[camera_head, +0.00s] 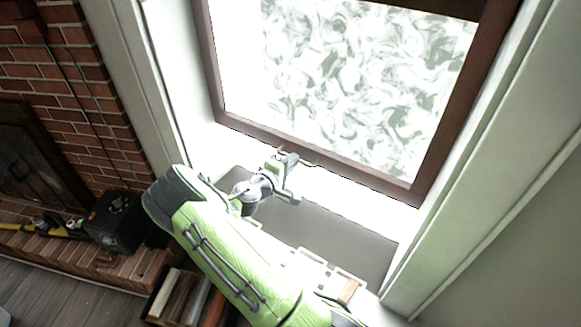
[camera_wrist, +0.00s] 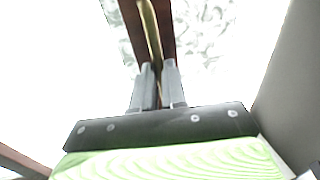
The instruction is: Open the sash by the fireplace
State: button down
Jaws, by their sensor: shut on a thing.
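The sash (camera_head: 318,162) is a dark brown framed window with bright, swirl-patterned glass, set in a pale recess to the right of the brick fireplace. A thin brass-coloured handle (camera_head: 312,163) runs along its bottom rail. My gripper (camera_head: 291,158) reaches this rail near its middle. In the wrist view, the two grey fingers of my gripper (camera_wrist: 157,72) stand close together on either side of the brass handle (camera_wrist: 150,30), shut on it. The exact contact at the fingertips is small and partly hidden. A bright white band lies below the rail; I cannot tell whether it is a gap.
A grey ledge (camera_head: 345,245) lies below the window. Pale trim (camera_head: 475,150) bounds the recess on the right. The brick fireplace (camera_head: 75,80) is at left, with a black box (camera_head: 115,220) on its hearth. A crate of books (camera_head: 178,297) stands on the floor.

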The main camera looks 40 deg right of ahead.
jog(key=shift+r, duration=0.4)
jog(key=c, duration=1.2)
grip_release()
jog(key=shift+f, duration=0.15)
jog(key=shift+o, duration=0.2)
jog(key=v, duration=1.5)
jog(key=shift+a, duration=0.4)
